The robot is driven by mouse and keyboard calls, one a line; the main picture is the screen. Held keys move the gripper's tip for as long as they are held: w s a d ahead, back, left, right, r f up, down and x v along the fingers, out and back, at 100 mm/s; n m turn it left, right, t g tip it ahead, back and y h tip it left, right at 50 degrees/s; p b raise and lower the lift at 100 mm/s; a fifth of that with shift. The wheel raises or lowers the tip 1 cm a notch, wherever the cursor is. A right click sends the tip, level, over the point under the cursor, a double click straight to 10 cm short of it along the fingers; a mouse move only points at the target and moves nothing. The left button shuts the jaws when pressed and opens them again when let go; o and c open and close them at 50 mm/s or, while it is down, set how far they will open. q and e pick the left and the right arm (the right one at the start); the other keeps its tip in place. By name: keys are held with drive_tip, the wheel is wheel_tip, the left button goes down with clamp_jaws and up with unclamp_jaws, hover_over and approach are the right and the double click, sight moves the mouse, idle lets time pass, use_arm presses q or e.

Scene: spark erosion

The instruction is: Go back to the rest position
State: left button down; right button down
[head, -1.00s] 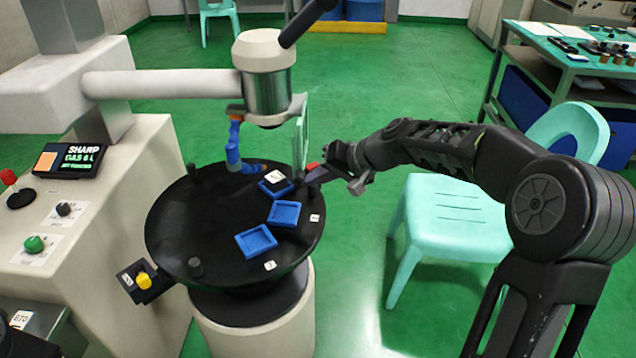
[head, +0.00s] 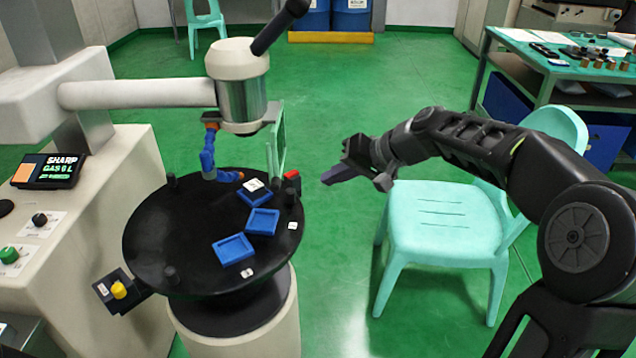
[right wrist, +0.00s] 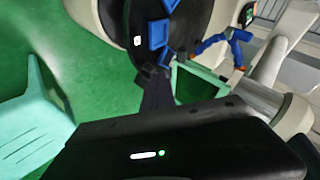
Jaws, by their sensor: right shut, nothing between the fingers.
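My right gripper (head: 328,178) is shut and empty. It hangs over the green floor to the right of the round black table (head: 160,245), apart from it. In the right wrist view its dark fingers (right wrist: 153,88) point up toward the table, part of which shows at the top. My left gripper is not in view. Several blue square trays lie along the table's right side: a front one (head: 233,250), a middle one (head: 262,222) and a back one (head: 250,197). A piece with a white label (head: 253,184) sits at the back one.
A red-topped part (head: 292,175) stands at the table's right edge, near a clear green pane (head: 277,145). A metal cylinder head (head: 245,98) hangs above. A turquoise chair (head: 440,225) stands below my right arm. Open floor lies between table and chair.

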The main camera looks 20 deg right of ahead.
drive_tip(key=shift+v, duration=1.15)
